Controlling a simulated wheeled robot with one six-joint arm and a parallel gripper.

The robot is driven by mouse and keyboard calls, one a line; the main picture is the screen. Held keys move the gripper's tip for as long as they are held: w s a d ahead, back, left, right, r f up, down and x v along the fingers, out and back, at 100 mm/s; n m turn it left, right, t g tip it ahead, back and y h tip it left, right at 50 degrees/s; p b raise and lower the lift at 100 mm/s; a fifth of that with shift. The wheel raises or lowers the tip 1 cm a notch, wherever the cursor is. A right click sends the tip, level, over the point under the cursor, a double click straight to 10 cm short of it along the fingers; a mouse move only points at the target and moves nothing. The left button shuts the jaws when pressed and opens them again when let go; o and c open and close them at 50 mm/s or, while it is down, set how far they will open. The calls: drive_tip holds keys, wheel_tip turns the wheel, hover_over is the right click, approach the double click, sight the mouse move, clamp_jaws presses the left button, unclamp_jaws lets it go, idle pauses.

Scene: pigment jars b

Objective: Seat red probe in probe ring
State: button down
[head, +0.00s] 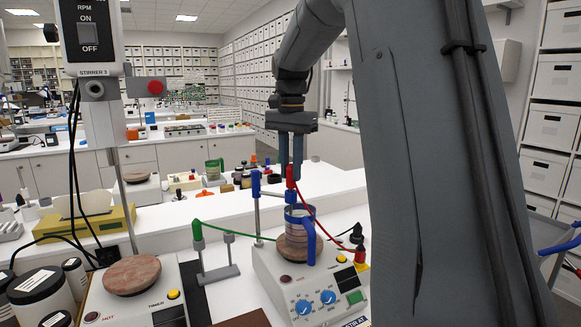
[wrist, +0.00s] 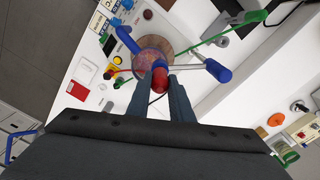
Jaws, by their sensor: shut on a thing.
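My gripper (head: 291,165) points down and is shut on the red probe (head: 290,177), which is upright; the probe's red top also shows between the fingertips in the wrist view (wrist: 160,79). A red wire runs from the probe toward the right. The small blue probe ring (head: 291,196) is on a side arm of a stand with a blue-topped post (head: 255,184); the post top shows right of the probe in the wrist view (wrist: 218,71). The probe is right over or at the ring; its lower tip is hidden, so I cannot tell whether it is inside.
A beaker with a blue handle (head: 310,243) stands on the hotplate (head: 300,282) below the probe. A green probe (head: 197,231) rests in a grey stand to the left. A second stirrer with a round brown plate (head: 132,275) and several jars (head: 38,290) fill the left front.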

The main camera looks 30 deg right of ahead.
drive_tip(key=shift+f, duration=0.4)
drive_tip(key=c, duration=1.5)
unclamp_jaws()
drive_tip(key=shift+r+b, duration=1.2)
drive_tip(key=shift+r, duration=2.7)
